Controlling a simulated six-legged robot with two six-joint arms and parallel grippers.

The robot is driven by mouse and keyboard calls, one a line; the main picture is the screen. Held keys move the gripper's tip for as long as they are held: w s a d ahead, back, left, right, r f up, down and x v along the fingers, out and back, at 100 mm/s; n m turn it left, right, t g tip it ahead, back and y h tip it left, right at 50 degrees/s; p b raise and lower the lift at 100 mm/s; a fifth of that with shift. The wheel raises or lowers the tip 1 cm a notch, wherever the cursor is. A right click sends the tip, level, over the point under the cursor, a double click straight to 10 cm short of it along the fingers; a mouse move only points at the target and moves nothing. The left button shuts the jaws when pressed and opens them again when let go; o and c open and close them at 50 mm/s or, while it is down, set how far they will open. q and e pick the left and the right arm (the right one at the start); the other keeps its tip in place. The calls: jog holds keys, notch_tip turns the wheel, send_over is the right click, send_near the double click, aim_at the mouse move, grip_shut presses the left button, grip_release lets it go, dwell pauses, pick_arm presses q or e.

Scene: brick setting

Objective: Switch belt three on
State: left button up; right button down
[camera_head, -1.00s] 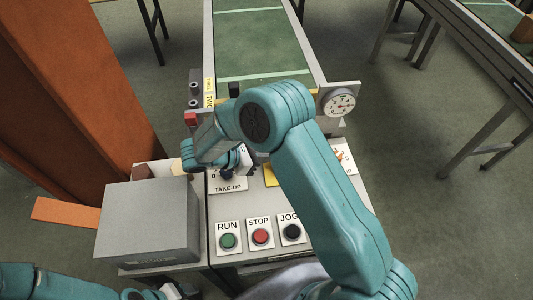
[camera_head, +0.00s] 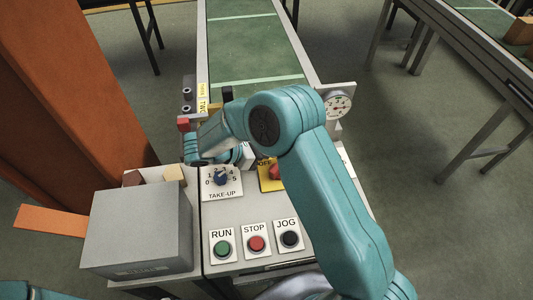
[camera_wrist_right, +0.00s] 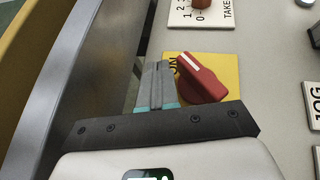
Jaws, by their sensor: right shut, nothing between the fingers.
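A red rotary knob (camera_wrist_right: 200,78) stands on a yellow plate (camera_wrist_right: 228,68) on the control panel. Its white mark points to the upper left in the right wrist view, towards partly hidden lettering. In the head view the knob (camera_head: 275,172) is partly behind my right arm, and the plate's visible label reads "OFF". My right gripper (camera_wrist_right: 158,66) is shut and empty, with its fingers close beside the knob; I cannot tell whether they touch it. The conveyor belt (camera_head: 250,50) behind the panel carries a yellow tag (camera_head: 202,105) reading "TWO". My left gripper is out of view.
The panel also has a TAKE-UP dial (camera_head: 221,178) and RUN (camera_head: 222,248), STOP (camera_head: 256,244) and JOG (camera_head: 290,239) buttons. A grey box (camera_head: 140,230) stands to the left, an orange pillar (camera_head: 75,90) behind it. A gauge (camera_head: 337,104) stands beyond my right arm.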

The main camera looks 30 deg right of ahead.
jog(key=shift+d, duration=0.3)
dwell(0.4)
jog(key=v, duration=1.6)
jog(key=shift+a+b, duration=0.2)
jog(key=shift+b, duration=0.25)
jog(key=shift+r, duration=0.1)
